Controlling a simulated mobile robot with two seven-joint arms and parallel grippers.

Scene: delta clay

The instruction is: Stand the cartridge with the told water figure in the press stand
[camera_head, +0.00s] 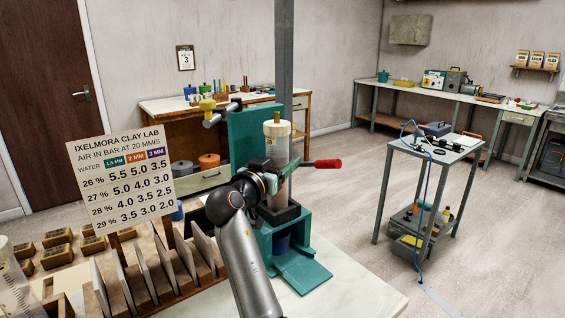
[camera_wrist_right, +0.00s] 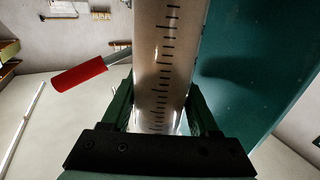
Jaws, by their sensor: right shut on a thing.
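The clear cartridge (camera_head: 277,140) with a cream cap stands upright at the green press stand (camera_head: 244,135). Its lower end is at the black holder (camera_head: 279,213); my arm and gripper partly cover it, so I cannot tell how fully it is seated. My right gripper (camera_head: 270,179) is shut around the cartridge's side. In the right wrist view the cartridge (camera_wrist_right: 157,60) shows black scale marks between the green fingers (camera_wrist_right: 160,105). The chart board (camera_head: 118,175) lists water figures from 26 % to 29 %. No water figure is readable on the cartridge. My left gripper is not in view.
A red-handled lever (camera_head: 327,164) sticks out right of the cartridge. A rack of upright plates (camera_head: 160,270) and several small clay boxes (camera_head: 58,255) stand at left. A clear scaled cylinder (camera_head: 12,287) is at the left edge. The bench's front right (camera_head: 345,285) is clear.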

